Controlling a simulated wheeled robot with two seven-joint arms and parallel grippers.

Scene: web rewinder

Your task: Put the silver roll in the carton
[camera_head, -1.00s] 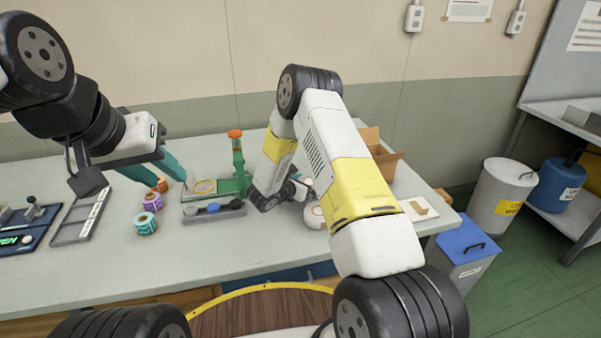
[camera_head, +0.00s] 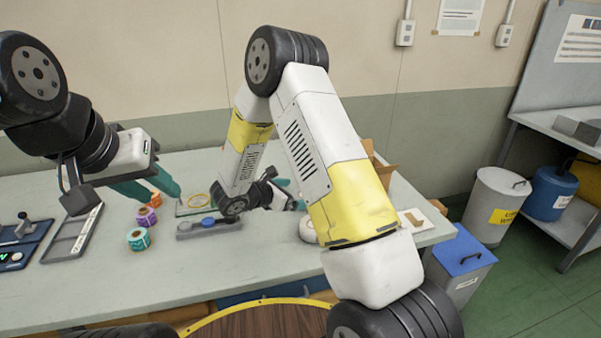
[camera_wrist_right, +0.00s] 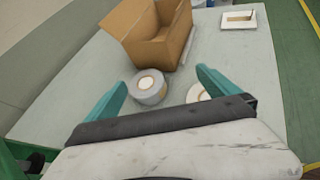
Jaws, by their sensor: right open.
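The silver roll (camera_wrist_right: 150,96) lies on the table in the right wrist view, between the fingers of my right gripper (camera_wrist_right: 163,80) as seen from the wrist and nearer the left one. Contact does not show. My right gripper is open. The open-topped brown carton (camera_wrist_right: 132,33) stands just beyond the roll. In the head view the carton (camera_head: 384,174) is mostly hidden behind my right arm, and the silver roll is hidden. My left gripper (camera_head: 163,193) has its teal fingers apart, above the coloured rolls at the left, with nothing seen held.
A white roll (camera_wrist_right: 197,92) sits by the right finger; it also shows in the head view (camera_head: 307,229). Orange, purple and teal (camera_head: 138,239) rolls stand at the left. A grey holder (camera_head: 208,228) lies mid-table.

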